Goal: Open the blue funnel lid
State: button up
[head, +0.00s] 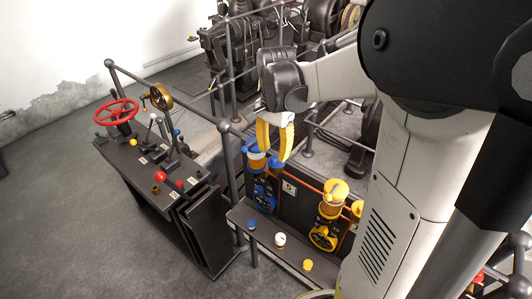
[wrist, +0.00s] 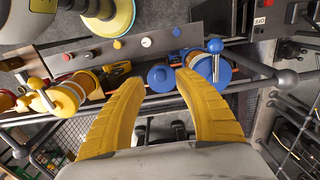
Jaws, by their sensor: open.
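A blue-rimmed funnel with an amber body (head: 256,156) stands at the left end of the dark panel. In the wrist view the blue funnel (wrist: 206,69) shows a round blue top and a blue ball knob (wrist: 215,46). A separate blue disc (wrist: 160,77) lies beside it; it also shows in the head view (head: 275,163). My gripper (head: 273,153) is open and empty, its yellow fingers pointing down over these blue parts. In the wrist view the disc appears between the fingertips, and the funnel by the right one. The fingers partly hide the funnel; I cannot tell contact.
A yellow funnel with a ball-knobbed lid (head: 333,191) stands to the right, above a yellow valve (head: 322,235). A blue valve (head: 263,198) sits below the blue funnel. A grey railing post (head: 228,165) is close to the left. A control desk (head: 150,185) stands further left.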

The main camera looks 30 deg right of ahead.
aim_at(273, 158)
jog(key=shift+f, duration=1.85)
grip_shut()
